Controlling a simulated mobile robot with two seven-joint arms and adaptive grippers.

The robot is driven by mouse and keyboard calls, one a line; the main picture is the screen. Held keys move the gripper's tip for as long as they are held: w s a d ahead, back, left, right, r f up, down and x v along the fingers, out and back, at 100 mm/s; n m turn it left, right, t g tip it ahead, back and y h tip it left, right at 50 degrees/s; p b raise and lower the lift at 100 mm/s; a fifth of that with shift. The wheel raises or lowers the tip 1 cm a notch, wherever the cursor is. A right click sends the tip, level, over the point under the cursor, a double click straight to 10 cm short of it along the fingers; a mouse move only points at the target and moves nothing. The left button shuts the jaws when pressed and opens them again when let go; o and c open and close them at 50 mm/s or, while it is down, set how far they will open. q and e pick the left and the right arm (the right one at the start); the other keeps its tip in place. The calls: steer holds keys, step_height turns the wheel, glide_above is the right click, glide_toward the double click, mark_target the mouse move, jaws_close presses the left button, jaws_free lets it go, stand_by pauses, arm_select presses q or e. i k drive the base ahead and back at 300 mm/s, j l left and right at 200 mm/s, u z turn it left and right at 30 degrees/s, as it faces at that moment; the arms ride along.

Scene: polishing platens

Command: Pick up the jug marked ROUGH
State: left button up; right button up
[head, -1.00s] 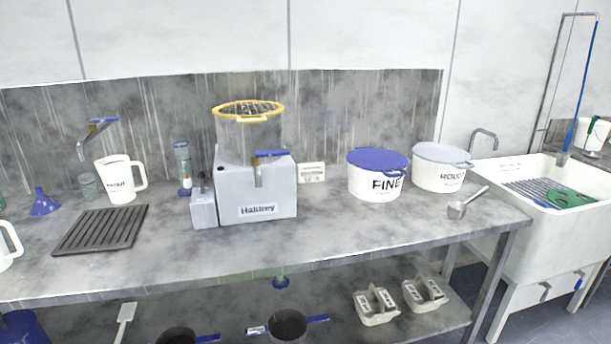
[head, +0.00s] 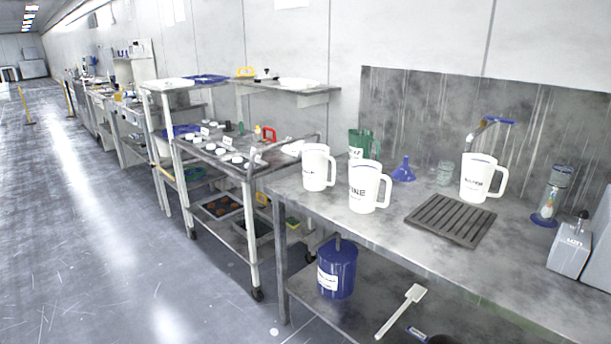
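Several jugs stand upright on the bench. A white jug (head: 317,168) stands at the bench's left end; its small dark marking is turned aside and I cannot read it. Beside it, nearer the front edge, is a white jug marked FINE (head: 367,188), with only the end of its word clear. Another white jug (head: 478,179) stands at the back right by the tap; its word is small and looks like WATER. I cannot read ROUGH on any jug. Neither of my grippers shows.
A dark slatted drain mat (head: 451,220) lies in front of the tap. A blue funnel (head: 403,170) and a clear beaker (head: 445,174) stand behind it. A blue lidded bucket (head: 337,270) sits on the lower shelf. A cart (head: 215,150) stands left of the bench; floor is open further left.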

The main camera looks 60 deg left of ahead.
mark_target(315, 158)
steer(key=k+j+u, duration=0.15)
steer(key=j, duration=1)
steer(key=k+j+u, duration=0.15)
steer(key=j, duration=1)
steer(key=k+j+u, duration=0.1)
steer(key=j, duration=1.05)
